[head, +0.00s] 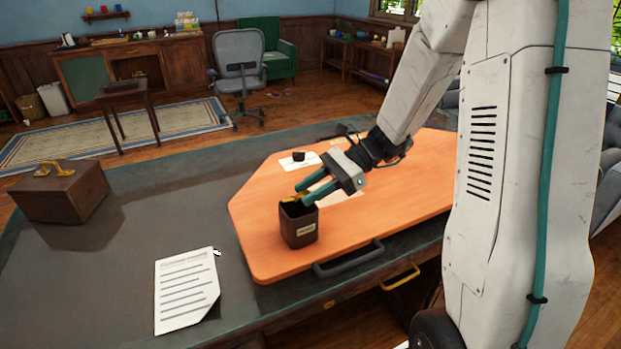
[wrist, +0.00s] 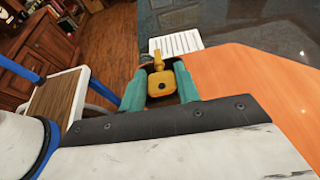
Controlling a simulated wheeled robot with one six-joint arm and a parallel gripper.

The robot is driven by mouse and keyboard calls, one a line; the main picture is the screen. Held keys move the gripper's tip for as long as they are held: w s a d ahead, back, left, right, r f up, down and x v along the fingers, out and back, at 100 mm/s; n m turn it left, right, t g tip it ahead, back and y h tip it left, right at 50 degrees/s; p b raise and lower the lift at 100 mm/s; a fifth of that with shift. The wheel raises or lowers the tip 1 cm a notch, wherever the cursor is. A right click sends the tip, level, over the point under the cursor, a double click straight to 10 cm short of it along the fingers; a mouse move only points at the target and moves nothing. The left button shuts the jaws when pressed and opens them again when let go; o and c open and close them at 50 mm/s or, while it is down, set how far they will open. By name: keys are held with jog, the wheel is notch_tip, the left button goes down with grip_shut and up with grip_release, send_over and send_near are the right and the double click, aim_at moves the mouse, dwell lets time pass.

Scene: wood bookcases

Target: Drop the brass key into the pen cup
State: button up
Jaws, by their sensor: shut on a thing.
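The pen cup (head: 298,229) is a dark brown square cup with a small label, upright on the orange board. My gripper (head: 312,192) is right at the cup's top, its teal fingers reaching over the rim. In the wrist view, my gripper (wrist: 160,90) is shut on the brass key (wrist: 160,84), which shows yellow between the fingers. A bit of the brass key (head: 294,198) also shows at the cup's opening in the head view. The cup's rim (wrist: 149,66) shows behind the key in the wrist view. The cup's inside and the key's lower part are hidden.
The orange board (head: 262,255) with a dark handle (head: 348,262) lies on the dark desk. A printed sheet (head: 186,290) lies at its left front, and a brown box (head: 60,192) stands at far left. Small papers and a black object (head: 298,156) lie behind the cup.

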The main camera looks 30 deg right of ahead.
jog(key=shift+f, duration=0.45)
jog(key=o, duration=1.1)
jog(key=v, duration=0.7)
jog(key=shift+d, duration=0.4)
jog(key=shift+r, duration=0.15)
